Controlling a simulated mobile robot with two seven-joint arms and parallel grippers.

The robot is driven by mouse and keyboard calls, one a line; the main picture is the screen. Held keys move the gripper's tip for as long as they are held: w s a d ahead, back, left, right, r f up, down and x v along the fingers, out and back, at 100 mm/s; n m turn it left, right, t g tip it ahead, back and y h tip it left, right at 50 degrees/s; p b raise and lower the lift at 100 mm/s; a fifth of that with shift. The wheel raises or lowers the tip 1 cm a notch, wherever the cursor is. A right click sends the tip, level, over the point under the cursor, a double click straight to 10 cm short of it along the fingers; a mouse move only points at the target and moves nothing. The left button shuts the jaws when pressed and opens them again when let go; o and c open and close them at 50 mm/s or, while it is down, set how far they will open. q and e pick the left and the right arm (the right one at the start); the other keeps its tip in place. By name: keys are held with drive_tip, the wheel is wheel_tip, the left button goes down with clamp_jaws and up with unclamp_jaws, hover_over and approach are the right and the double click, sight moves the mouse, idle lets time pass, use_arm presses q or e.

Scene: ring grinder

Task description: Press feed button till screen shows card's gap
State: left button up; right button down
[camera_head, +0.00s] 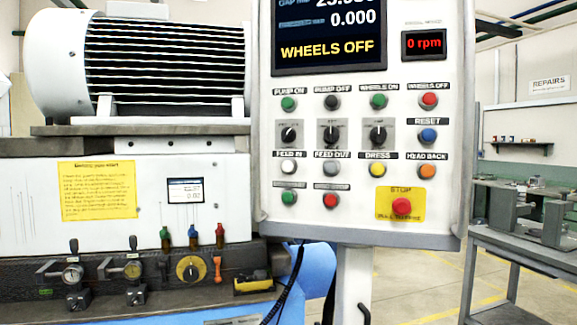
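The control panel (262,180) fills the middle of the head view. Its screen (330,35) is cut off by the top edge; a gap line shows at the top, partly cut, with 0.000 below it and yellow WHEELS OFF text. The white FEED IN button (289,167) and the grey FEED OUT button (330,167) sit side by side in the row below the knobs. A yellow card (97,190) with small text, too small to read, is on the machine front at left. Neither gripper is in view.
Other panel buttons include a red STOP button (401,205) on a yellow plate and a blue RESET button (428,136). A red rpm display (423,43) reads 0 rpm. A motor (165,65) stands at left. A grey bench (530,240) stands at right.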

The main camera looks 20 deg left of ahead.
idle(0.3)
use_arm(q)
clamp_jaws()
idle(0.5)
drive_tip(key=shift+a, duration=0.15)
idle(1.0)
